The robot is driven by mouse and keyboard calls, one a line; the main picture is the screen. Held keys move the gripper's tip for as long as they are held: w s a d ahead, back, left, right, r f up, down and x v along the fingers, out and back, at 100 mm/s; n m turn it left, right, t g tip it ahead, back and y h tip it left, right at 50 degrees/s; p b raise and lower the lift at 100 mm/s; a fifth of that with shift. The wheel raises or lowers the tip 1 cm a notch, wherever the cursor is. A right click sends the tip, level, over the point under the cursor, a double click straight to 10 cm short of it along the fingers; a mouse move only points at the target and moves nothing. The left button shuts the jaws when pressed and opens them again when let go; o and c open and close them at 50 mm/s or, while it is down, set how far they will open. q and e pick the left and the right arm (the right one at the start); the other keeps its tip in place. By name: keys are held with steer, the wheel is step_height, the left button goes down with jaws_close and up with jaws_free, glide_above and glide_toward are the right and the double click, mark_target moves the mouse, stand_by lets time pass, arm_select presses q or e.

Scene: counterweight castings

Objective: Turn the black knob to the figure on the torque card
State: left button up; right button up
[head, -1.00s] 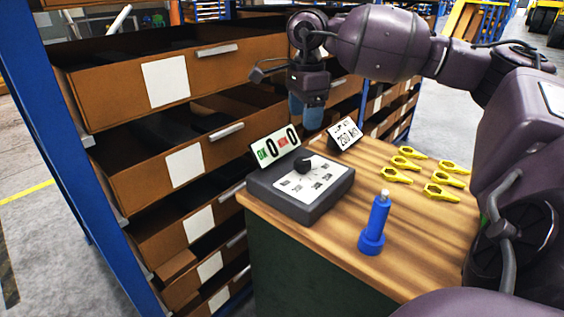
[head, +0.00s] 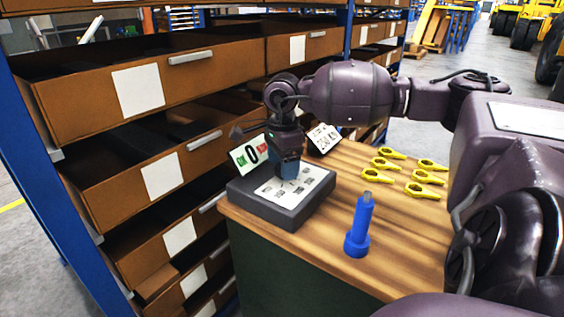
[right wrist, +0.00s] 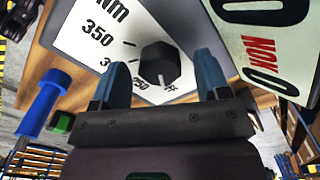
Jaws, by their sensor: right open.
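The black knob (right wrist: 158,64) sits on the white dial plate (right wrist: 92,42) of the grey tester box (head: 262,210). In the right wrist view its white mark points down toward the edge with figures near 250; the exact figure is unclear. My right gripper (head: 289,172) is over the box and hides the knob in the head view. In the right wrist view its blue fingers (right wrist: 162,58) are open, one on each side of the knob, with visible gaps. The torque card (head: 325,138) stands behind the box and seems to read 250 Nm. My left gripper is not in view.
An OK/NOK counter sign (head: 248,155) showing zeros stands at the box's back edge, close to my right gripper. A blue tool (head: 359,228) stands upright on the wooden bench (head: 400,240). Several yellow wrench-like pieces (head: 423,176) lie behind it. Brown drawers (head: 160,180) line the left.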

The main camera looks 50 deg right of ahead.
steer(key=c, duration=0.9)
steer(key=shift+m, duration=1.1)
steer(key=m, duration=0.3)
steer(key=shift+m, duration=1.2)
